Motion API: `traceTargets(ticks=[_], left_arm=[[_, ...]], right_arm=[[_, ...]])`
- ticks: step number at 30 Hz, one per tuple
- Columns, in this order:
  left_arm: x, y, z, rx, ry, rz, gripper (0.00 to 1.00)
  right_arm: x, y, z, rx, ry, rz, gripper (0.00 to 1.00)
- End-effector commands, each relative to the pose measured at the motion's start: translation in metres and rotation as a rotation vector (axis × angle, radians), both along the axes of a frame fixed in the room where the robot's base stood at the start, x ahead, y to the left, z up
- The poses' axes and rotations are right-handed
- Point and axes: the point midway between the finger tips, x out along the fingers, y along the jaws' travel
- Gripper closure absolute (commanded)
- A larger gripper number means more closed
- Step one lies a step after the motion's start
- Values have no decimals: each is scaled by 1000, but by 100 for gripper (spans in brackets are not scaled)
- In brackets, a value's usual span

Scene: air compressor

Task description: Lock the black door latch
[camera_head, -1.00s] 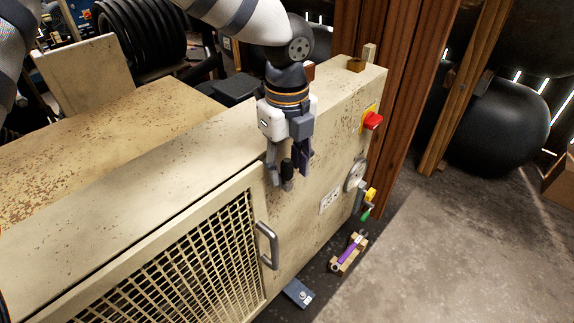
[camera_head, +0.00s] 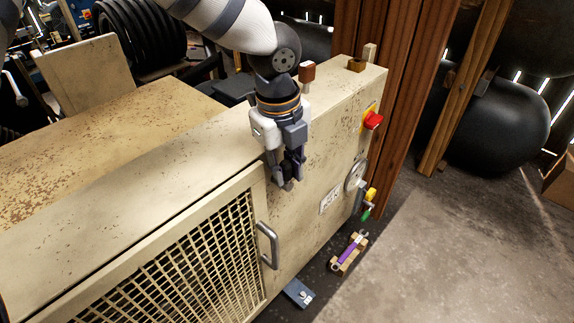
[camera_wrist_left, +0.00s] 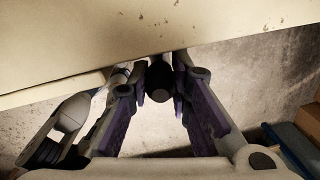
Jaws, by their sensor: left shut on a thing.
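The black door latch (camera_wrist_left: 160,78) shows in the left wrist view as a dark rounded knob between the fingertips of my left gripper (camera_wrist_left: 163,88). In the head view the left gripper (camera_head: 284,182) points down at the front face of the beige compressor housing, just right of the mesh door (camera_head: 185,270), and its fingers hide the latch. The gripper is shut on the latch. The door lies flush in the housing, with a grey bar handle (camera_head: 267,245) on its right edge.
Right of the gripper the housing carries a red knob (camera_head: 373,120), a round gauge (camera_head: 356,174) and yellow and green valve parts (camera_head: 368,203). A purple-handled tool (camera_head: 349,249) lies on a wooden block on the floor. The concrete floor at the right is clear.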

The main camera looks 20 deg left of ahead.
Motion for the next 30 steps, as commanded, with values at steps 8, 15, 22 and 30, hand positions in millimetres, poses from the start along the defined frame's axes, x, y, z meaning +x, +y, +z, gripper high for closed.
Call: traceTargets(ticks=[8, 15, 22, 30], left_arm=[[-11, 4, -2, -64, -189, -5, 100], [-18, 9, -5, -108, -337, -4, 100], [-22, 9, -8, -152, -438, 0, 100], [-23, 9, -9, -175, -489, 0, 100]], right_arm=[[0, 0, 0, 0, 0, 0, 100], [0, 0, 0, 0, 0, 0, 100], [0, 0, 0, 0, 0, 0, 100], [0, 0, 0, 0, 0, 0, 100]])
